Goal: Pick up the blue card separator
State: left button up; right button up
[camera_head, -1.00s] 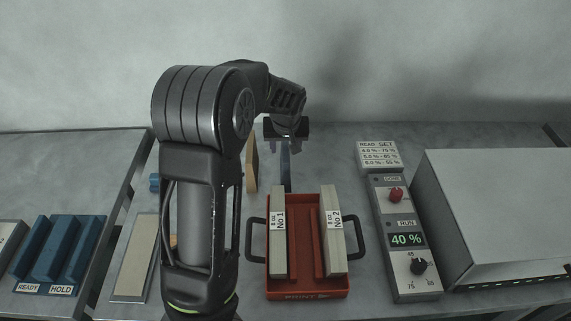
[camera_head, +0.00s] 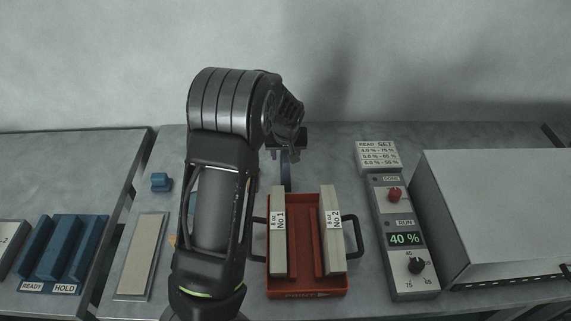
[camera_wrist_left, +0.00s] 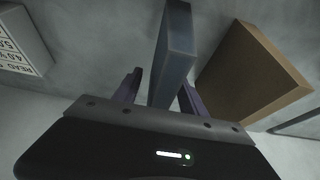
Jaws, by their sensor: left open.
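The blue card separator (camera_wrist_left: 175,48) is a slim blue-grey upright piece in the left wrist view. Its near end lies between the two fingers of my left gripper (camera_wrist_left: 160,82), which are open on either side of it. In the head view, the separator (camera_head: 286,178) shows as a narrow strip behind the red tray. My left gripper (camera_head: 288,148) is above it there, partly hidden by my own wrist. I cannot tell whether a finger touches the separator. My right gripper is not in view.
A brown block (camera_wrist_left: 252,75) stands close beside the separator. The red tray (camera_head: 306,284) holds two pale card stacks. A control panel (camera_head: 402,235) and grey box (camera_head: 500,205) stand right. A small blue piece (camera_head: 160,182) and blue holders (camera_head: 62,252) are left.

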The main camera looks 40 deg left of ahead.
pick_arm(q)
jog(key=shift+f+b, duration=0.25)
jog(key=shift+b, duration=0.05)
dwell(0.5)
jog(key=shift+c, duration=0.6)
grip_shut()
